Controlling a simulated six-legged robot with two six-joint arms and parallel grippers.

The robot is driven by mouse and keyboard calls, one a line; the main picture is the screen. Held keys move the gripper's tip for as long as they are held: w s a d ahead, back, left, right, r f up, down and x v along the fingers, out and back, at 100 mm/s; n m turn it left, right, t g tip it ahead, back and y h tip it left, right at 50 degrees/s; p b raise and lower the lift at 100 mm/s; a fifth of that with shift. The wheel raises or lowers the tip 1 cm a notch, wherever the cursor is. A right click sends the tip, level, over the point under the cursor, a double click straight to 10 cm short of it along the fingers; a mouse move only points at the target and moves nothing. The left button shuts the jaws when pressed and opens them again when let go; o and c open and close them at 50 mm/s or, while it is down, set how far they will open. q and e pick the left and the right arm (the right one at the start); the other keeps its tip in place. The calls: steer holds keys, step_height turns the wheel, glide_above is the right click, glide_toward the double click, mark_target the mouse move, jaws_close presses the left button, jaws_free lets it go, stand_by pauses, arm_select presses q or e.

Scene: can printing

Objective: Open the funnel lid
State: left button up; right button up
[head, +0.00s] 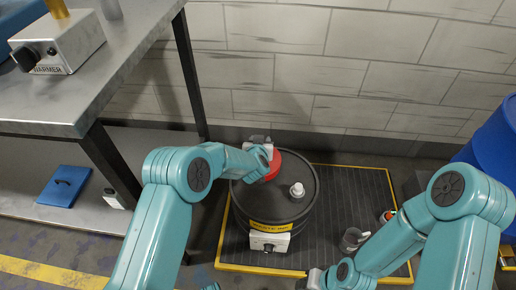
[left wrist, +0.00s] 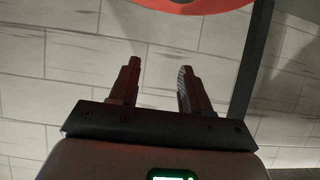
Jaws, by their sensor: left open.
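A black drum (head: 262,210) stands on a dark grated mat with a yellow edge. The red funnel lid (head: 273,166) shows at the drum's back left, partly hidden by my left gripper (head: 258,141). I cannot tell whether the lid is raised. In the left wrist view, my left gripper (left wrist: 160,66) is open with nothing between its fingers. A red curved rim, likely the lid (left wrist: 165,7), shows beyond the fingertips, apart from them. My right gripper (head: 310,281) is low at the bottom edge, in front of the drum; its jaws cannot be made out.
A small white cap (head: 297,190) sits on the drum top. A grey cup (head: 352,239) stands on the grated mat (head: 345,195), right of the drum. A metal workbench (head: 125,50) with a warmer box (head: 60,42) is at left. A blue barrel (head: 490,145) is at right.

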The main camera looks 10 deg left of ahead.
arm_select(q)
steer(key=p+v, duration=0.3)
steer(key=v, duration=1.2)
steer(key=shift+r, duration=0.25)
steer(key=shift+s, duration=0.15)
